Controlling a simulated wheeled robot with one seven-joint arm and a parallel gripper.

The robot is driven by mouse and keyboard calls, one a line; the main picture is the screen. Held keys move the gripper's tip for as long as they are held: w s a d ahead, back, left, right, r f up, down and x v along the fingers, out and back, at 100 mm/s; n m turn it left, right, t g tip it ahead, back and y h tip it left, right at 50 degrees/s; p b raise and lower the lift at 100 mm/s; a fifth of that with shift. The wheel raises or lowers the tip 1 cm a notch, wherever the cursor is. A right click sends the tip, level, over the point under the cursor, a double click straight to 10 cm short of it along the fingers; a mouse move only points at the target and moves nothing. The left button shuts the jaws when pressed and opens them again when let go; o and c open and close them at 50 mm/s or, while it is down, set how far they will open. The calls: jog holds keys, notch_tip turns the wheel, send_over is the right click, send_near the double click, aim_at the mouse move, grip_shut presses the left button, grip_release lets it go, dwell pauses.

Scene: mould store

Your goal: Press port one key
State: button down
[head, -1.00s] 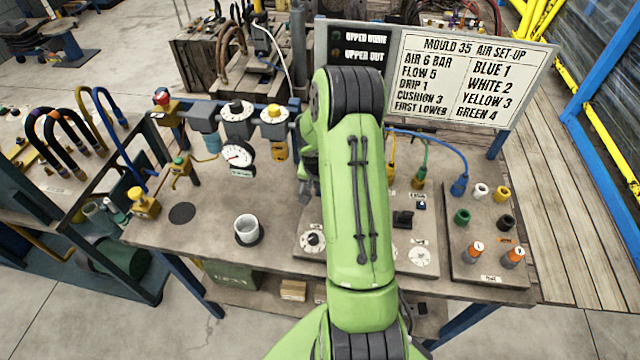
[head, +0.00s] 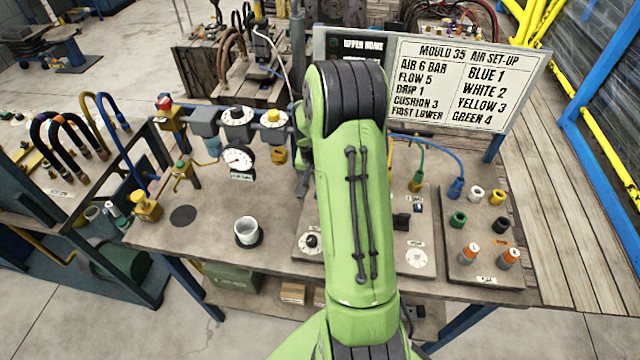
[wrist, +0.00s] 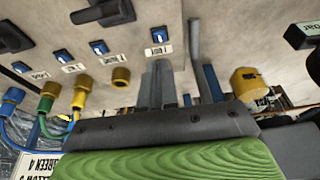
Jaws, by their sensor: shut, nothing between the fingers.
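In the wrist view, which is upside down, a row of small blue keys with white labels runs across the pale panel. The rightmost key (wrist: 158,33), with a label that seems to bear a 1, looks like the port one key. My gripper (wrist: 157,66) is shut and empty, its two grey fingers side by side. The fingertips lie just below that label in the picture; I see no contact with the key. In the head view my green arm hides the gripper and most keys; one blue key (head: 418,208) shows right of the arm.
Brass port sockets (wrist: 120,77) stand beside the keys, with green and blue hoses (head: 440,148) close by. A set-up sign (head: 465,80) stands behind. A white cup (head: 247,231) is at left.

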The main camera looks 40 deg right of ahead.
jog(key=w+v, duration=0.1)
jog(key=v, duration=0.5)
jog(key=shift+s, duration=0.25)
jog(key=shift+r, duration=0.2)
